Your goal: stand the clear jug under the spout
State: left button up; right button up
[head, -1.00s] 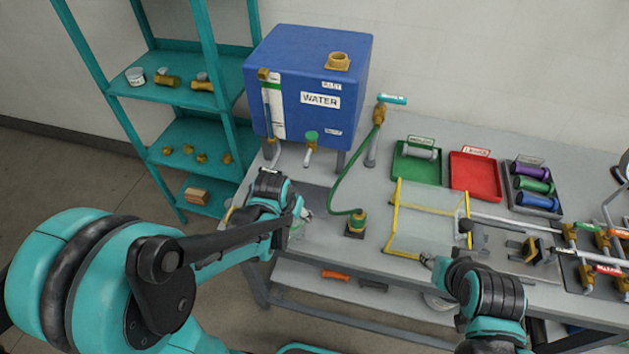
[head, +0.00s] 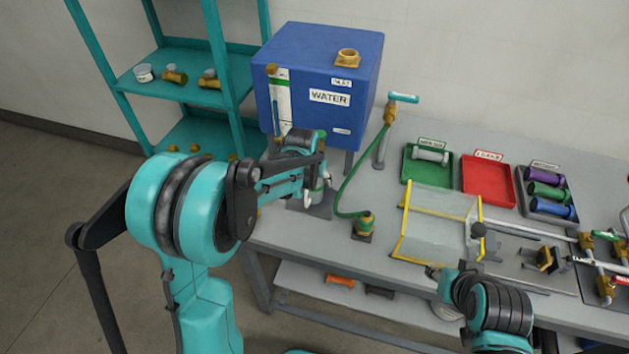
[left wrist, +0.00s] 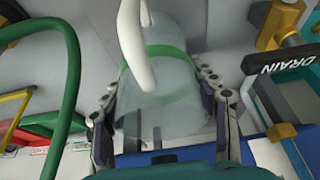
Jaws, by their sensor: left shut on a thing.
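The clear jug (left wrist: 160,112), with a green band, fills the middle of the left wrist view. My left gripper (left wrist: 158,88) is shut around it, one finger on each side. A white curved piece (left wrist: 138,50) passes in front of the jug. In the head view my left gripper (head: 318,185) is low in front of the blue water tank (head: 320,92), over a dark plate (head: 318,207).
A clear yellow-edged guard (head: 402,250) stands further right. A lever marked DRAIN (left wrist: 285,60) is close by in the left wrist view. Teal shelves (head: 205,92) stand left.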

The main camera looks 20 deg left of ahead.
pick_arm(q)
jog(key=shift+s+r, duration=0.1)
jog(key=shift+r, duration=0.05)
jog(key=shift+f, duration=0.35)
jog(key=shift+f+b, duration=0.2)
jog(key=shift+b, duration=0.25)
jog(key=shift+f, duration=0.1)
jog(key=o, duration=1.2)
jog(key=shift+c, duration=0.2)
